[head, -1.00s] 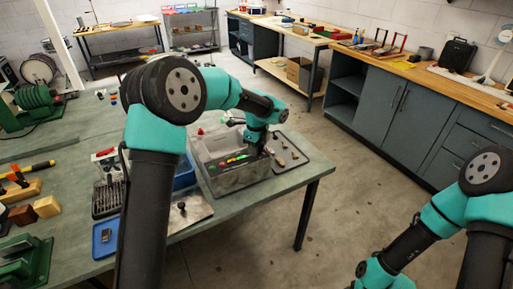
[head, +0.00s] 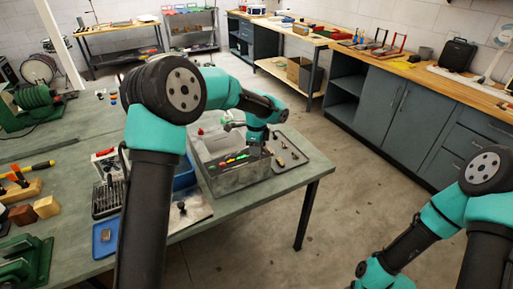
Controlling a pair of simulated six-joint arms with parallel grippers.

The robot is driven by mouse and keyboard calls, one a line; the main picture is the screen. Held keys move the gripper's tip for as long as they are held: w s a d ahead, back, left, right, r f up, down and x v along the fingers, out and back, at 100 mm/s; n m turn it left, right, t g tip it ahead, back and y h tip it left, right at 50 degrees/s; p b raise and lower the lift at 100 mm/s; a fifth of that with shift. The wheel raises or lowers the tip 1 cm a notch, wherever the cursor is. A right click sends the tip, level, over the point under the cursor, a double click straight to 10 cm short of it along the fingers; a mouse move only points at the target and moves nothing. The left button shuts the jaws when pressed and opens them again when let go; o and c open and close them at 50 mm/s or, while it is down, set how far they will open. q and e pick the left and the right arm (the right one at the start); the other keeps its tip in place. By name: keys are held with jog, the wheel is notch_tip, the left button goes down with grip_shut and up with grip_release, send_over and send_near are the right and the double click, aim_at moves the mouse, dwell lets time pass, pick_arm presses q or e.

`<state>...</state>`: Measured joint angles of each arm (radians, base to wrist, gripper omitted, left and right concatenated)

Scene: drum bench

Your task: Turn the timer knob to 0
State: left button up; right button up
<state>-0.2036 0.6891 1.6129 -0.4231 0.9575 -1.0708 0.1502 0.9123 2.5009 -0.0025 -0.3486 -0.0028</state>
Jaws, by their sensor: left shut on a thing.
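A grey box-shaped machine (head: 238,180) stands near the right end of the green bench, with an open basin on top and a row of red, green and orange controls (head: 234,160) along its front edge. My left gripper (head: 256,152) points down at the right end of that row. It is shut on what appears to be the timer knob, which the fingers hide. The knob's pointer and scale cannot be read here. My right arm comes in at the lower right, and its gripper is out of view.
A dark tray with small metal parts (head: 299,160) lies right of the machine. A blue bin (head: 184,176) and a metal plate with a black knob (head: 190,211) are at its left. Open floor lies beyond the bench's right edge.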

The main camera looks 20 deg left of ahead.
pick_arm(q)
jog(key=n, duration=0.4)
jog(key=shift+n, duration=0.3)
jog(key=n, duration=0.3)
jog(key=shift+n, duration=0.4)
jog(key=o, duration=0.9)
jog(key=shift+r, duration=0.1)
notch_tip(320, 180, up, 17)
jog(key=shift+r, duration=0.15)
dwell(0.4)
notch_tip(320, 180, down, 16)
jog(key=shift+f, duration=0.1)
dwell(0.6)
